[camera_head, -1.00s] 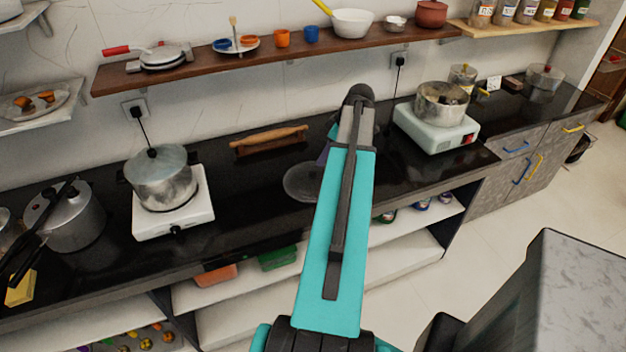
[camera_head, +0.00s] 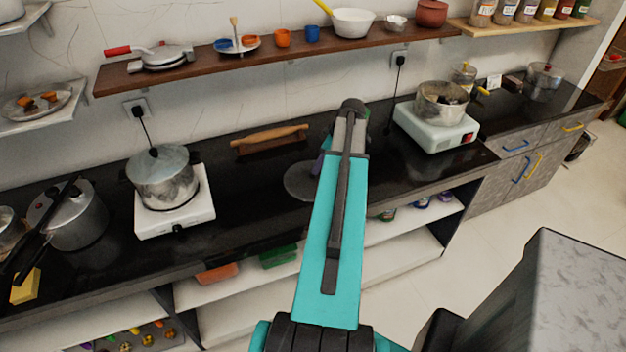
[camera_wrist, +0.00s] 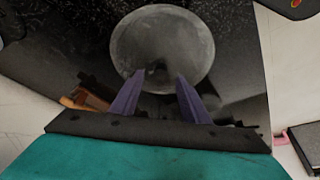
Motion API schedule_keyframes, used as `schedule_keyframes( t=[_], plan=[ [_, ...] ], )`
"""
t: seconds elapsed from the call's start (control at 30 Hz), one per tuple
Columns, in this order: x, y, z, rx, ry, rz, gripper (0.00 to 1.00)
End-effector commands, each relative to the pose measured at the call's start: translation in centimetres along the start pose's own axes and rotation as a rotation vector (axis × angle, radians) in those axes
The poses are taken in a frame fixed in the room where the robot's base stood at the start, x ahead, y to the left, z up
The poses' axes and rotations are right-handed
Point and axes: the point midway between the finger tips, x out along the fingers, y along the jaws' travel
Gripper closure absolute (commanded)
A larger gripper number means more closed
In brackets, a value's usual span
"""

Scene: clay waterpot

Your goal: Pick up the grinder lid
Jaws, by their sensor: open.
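A round grey disc (camera_head: 299,182), which may be the grinder lid, lies flat on the black counter; my arm hides its right edge in the head view. In the wrist view the disc (camera_wrist: 162,40) lies just beyond my fingertips, with a small dark spot near its lower edge. My gripper (camera_wrist: 158,76) is open, with two purple fingers apart and nothing clearly held between them. I cannot tell whether the fingertips touch the disc. In the head view my arm hides most of the gripper.
A wooden rolling pin (camera_head: 270,137) lies behind the disc. A covered pot (camera_head: 163,178) on a white stove (camera_head: 199,211) stands to the left, a pot (camera_head: 443,103) on a pale stove (camera_head: 438,134) to the right. A wooden wall shelf (camera_head: 210,60) hangs above.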

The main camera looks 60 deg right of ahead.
Motion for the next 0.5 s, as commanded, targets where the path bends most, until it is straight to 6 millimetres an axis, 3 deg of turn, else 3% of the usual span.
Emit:
schedule_keyframes(
  t=[0.5],
  plan=[
    [3.2, -0.1, -0.2, 0.002, 0.0, -0.001, 0.58]
  ],
)
